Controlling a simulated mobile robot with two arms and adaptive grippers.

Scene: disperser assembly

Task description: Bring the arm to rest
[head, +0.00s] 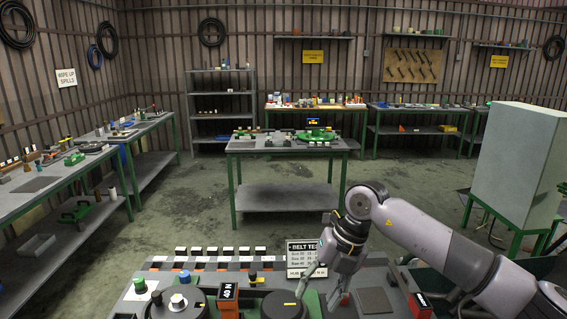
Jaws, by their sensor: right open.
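My right arm comes in from the lower right in the head view. Its gripper (338,290) points down over the near bench (232,279), beside a dark round disc (285,304) and in front of a printed sign board (307,258). The gripper is open, and I see nothing between its fingers. My left gripper does not show.
The near bench holds a checkered strip (215,263), a white-topped knob (178,300), an orange-and-black block (228,292) and a dark square pad (374,300). A green-legged table (285,147) stands beyond, across open floor. A grey cabinet (515,160) stands at right.

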